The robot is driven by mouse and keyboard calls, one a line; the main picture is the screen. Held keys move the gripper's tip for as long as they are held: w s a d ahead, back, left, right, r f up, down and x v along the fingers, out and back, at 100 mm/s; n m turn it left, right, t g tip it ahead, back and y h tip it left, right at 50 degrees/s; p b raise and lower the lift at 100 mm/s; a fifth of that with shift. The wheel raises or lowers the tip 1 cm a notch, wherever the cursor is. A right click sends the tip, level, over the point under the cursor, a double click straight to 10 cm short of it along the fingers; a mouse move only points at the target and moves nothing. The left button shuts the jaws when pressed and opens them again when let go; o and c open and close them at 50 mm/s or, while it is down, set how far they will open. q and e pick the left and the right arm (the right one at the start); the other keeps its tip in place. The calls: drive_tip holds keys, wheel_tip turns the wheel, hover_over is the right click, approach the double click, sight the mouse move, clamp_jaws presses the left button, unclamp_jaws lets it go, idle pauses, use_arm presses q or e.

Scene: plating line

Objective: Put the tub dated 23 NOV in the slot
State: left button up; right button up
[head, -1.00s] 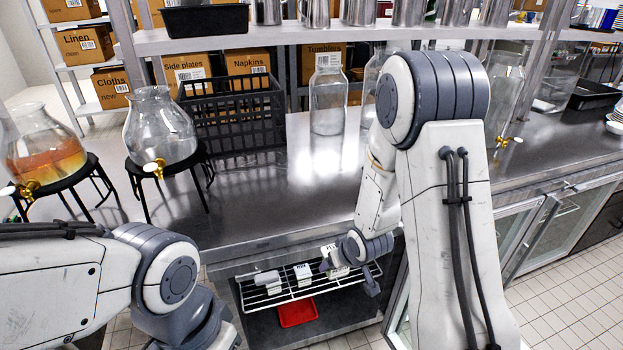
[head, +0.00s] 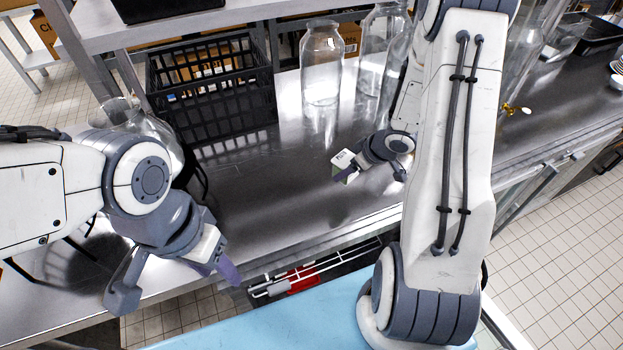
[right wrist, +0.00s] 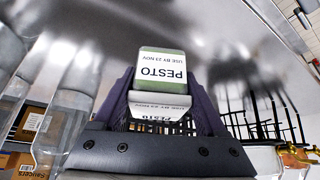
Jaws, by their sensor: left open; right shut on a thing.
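The tub dated 23 NOV (right wrist: 163,66) is in my right gripper (right wrist: 162,105). In the right wrist view its label reads PESTO, USE BY 23 NOV, upside down, above a green band. The purple fingers are shut on either side of it. In the head view the small white and green tub (head: 344,164) is held over the steel counter, slightly tilted; its exact height is unclear. My left gripper (head: 175,284) is open and empty in front of the counter's front edge. I cannot make out the slot in these views.
A black crate (head: 212,95) and glass jars (head: 321,65) stand at the back of the steel counter (head: 270,200). A glass dispenser (head: 150,135) is partly behind my left arm. A wire rack (head: 330,265) shows below the counter edge. The counter's middle is clear.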

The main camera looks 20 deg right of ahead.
drive_tip(key=w+a+f, duration=0.3)
drive_tip(key=a, duration=0.1)
drive_tip(key=w+a+f, duration=0.2)
drive_tip(key=a, duration=0.1)
drive_tip(key=shift+w+f+b, duration=0.3)
drive_tip(key=shift+w, duration=0.05)
drive_tip(key=shift+a+f, duration=0.1)
drive_tip(key=shift+f, duration=1.9)
drive_tip(key=shift+f, duration=0.1)
drive_tip(key=shift+f, duration=0.15)
drive_tip(key=o, duration=1.5)
